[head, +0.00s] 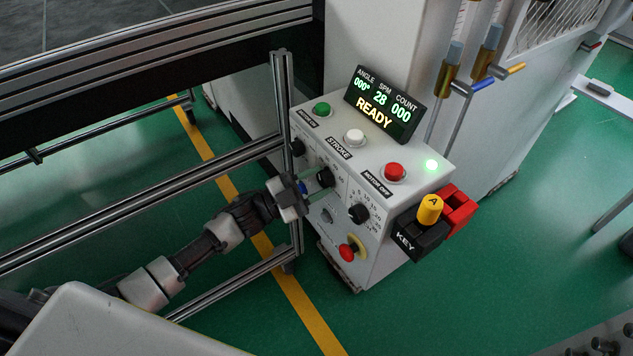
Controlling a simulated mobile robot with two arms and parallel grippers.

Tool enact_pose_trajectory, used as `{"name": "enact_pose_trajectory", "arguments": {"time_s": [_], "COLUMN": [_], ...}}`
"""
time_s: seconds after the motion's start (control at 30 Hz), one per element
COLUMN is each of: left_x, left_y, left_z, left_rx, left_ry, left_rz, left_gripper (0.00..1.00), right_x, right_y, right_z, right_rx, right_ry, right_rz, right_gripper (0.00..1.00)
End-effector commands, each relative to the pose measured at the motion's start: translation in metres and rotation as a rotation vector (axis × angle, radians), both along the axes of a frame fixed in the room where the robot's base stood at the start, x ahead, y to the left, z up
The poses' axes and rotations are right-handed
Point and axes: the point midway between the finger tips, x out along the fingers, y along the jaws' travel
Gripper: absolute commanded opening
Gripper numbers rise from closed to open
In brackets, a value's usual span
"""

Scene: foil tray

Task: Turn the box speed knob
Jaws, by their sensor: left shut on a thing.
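The white control box (378,262) stands in the middle of the head view, with a panel of dials on its front face. My left gripper (311,185) comes in from the left and is shut on a black knob (325,177) in the middle of that panel. The gripper hides part of the dial around it. Another black knob (358,213) with a numbered scale sits lower right, and one more (298,147) sits upper left. The speed label is too small to read. My right gripper is not in view.
A display (385,103) reading 28 SPM and READY tops the box, beside green (321,109), white (354,136) and red (395,171) buttons. A red emergency stop (348,251) sits low on the front. A metal rail post (287,150) stands close to my left arm.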

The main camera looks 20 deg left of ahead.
Motion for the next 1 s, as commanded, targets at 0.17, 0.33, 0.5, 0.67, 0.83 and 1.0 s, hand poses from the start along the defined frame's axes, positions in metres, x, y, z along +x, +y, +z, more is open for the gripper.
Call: {"name": "enact_pose_trajectory", "arguments": {"time_s": [0.17,0.33,0.5,0.67,0.83,1.0], "left_x": [0.000,0.000,0.000,0.000,-0.001,-0.010], "left_y": [0.000,0.000,0.000,0.000,0.001,0.013], "left_z": [-0.001,-0.001,-0.001,-0.001,-0.001,-0.008], "left_rx": [0.007,0.006,0.006,0.005,0.005,0.006], "left_ry": [-0.001,-0.001,-0.001,-0.002,-0.002,0.000], "left_rz": [-0.001,0.000,0.000,0.000,0.000,0.000], "left_gripper": [0.16,0.16,0.56,0.65,0.65,0.65], "right_x": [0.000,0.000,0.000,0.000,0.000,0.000], "right_y": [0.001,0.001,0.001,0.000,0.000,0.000], "right_z": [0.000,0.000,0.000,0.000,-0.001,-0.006], "right_rx": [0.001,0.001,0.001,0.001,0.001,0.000], "right_ry": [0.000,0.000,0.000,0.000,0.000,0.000], "right_rz": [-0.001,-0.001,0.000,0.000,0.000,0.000], "right_gripper": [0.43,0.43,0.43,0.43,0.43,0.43]}}
